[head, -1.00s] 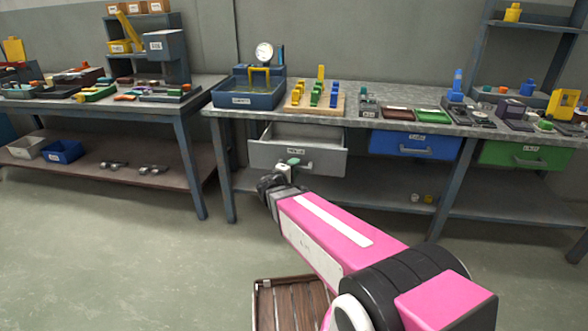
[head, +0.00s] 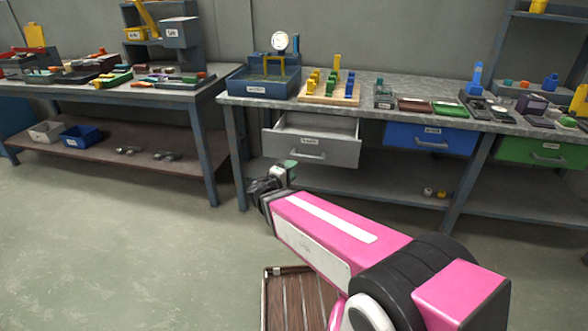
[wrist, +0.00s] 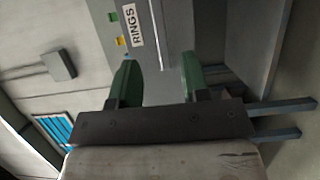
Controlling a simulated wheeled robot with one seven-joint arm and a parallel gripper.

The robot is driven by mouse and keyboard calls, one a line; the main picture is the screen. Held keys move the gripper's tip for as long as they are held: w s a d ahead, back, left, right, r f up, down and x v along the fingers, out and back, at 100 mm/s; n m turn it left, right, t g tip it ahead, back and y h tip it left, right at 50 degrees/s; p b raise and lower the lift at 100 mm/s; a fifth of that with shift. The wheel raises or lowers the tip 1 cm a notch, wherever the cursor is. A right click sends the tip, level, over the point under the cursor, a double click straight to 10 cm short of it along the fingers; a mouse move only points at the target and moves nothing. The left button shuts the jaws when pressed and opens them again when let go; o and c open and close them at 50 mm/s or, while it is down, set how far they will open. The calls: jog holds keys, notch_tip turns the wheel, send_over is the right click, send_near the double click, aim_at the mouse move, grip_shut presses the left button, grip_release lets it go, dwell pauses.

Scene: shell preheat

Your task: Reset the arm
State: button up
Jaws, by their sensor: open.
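My gripper (head: 284,170) is at the end of my pink arm, in front of the bench and just below and left of the open grey drawer (head: 312,151). In the wrist view my gripper (wrist: 158,80) shows two green fingers spread apart with nothing between them. Beyond them is a grey drawer front (wrist: 158,30) labelled RINGS, seen turned sideways. The fingers look apart from it, though the exact gap is hard to judge. In the head view the drawer is pulled out and the part of its inside that shows looks empty.
The bench (head: 370,83) carries a blue bin (head: 262,85), a wooden peg board (head: 330,98) and trays. A blue drawer (head: 430,138) and a green drawer (head: 540,151) look shut. A second table (head: 100,90) stands left. A slatted wooden surface (head: 290,300) lies below my arm. Floor at left is clear.

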jog(key=s+d+f+m+g+y, duration=0.9)
jog(key=s+d+f+g+y, duration=0.1)
jog(key=d+g, duration=0.3)
jog(key=shift+f+m+g+y, duration=0.35)
jog(key=shift+f+y, duration=0.2)
jog(key=shift+y, duration=0.35)
jog(key=shift+d, duration=0.15)
dwell(0.4)
